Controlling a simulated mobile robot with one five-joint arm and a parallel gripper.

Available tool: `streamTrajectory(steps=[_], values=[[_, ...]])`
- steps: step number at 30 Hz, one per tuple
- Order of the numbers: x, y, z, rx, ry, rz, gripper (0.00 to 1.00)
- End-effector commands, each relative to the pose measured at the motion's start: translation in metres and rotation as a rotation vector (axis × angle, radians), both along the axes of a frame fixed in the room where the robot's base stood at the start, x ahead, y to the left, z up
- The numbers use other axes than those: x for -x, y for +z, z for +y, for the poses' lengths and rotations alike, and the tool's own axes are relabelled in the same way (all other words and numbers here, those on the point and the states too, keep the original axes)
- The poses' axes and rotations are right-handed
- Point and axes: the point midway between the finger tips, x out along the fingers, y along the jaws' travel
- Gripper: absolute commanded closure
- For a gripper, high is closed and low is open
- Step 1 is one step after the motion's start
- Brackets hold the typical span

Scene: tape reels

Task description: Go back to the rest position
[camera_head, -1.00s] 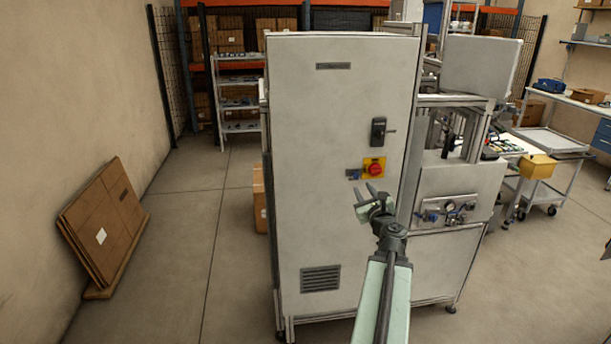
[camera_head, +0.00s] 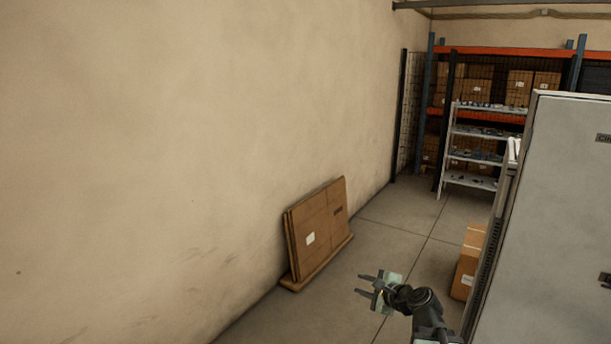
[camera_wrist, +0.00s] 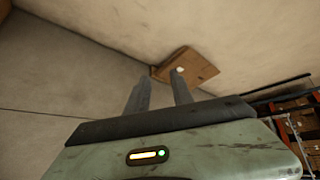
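My gripper (camera_head: 366,285) shows in the lower middle of the head view, with its two fingers apart and nothing between them. It is over the floor, left of the grey cabinet (camera_head: 556,220). In the wrist view the two grey fingers (camera_wrist: 160,90) are spread and empty, pointing toward the floor and wall. No tape reels can be made out in these frames.
Flat cardboard panels (camera_head: 318,228) lean on the left wall (camera_head: 200,130); they also show in the wrist view (camera_wrist: 192,68). A cardboard box (camera_head: 469,262) stands beside the cabinet. A metal shelf rack (camera_head: 475,150) is at the back. The floor (camera_head: 405,240) between is clear.

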Motion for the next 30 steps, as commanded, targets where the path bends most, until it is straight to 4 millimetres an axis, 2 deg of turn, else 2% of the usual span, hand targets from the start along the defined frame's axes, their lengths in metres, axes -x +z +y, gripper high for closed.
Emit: streamTrajectory(steps=[1,3,5,6,8,9,12,15,19,30], values=[[0.010,-0.016,0.039,0.115,0.123,0.025,0.72],[0.031,-0.044,0.079,0.304,0.307,0.062,0.72],[0.054,-0.069,0.105,0.489,0.488,0.099,0.72],[0.073,-0.087,0.113,0.628,0.622,0.129,0.72],[0.102,-0.111,0.106,0.830,0.819,0.187,0.72],[0.118,-0.122,0.088,0.939,0.928,0.233,0.72],[0.151,-0.135,0.048,1.116,1.157,0.336,0.72],[0.176,-0.138,0.025,1.197,1.349,0.391,0.72],[0.182,-0.138,0.025,1.208,1.441,0.364,0.72],[0.181,-0.138,0.025,1.209,1.440,0.359,0.72]])
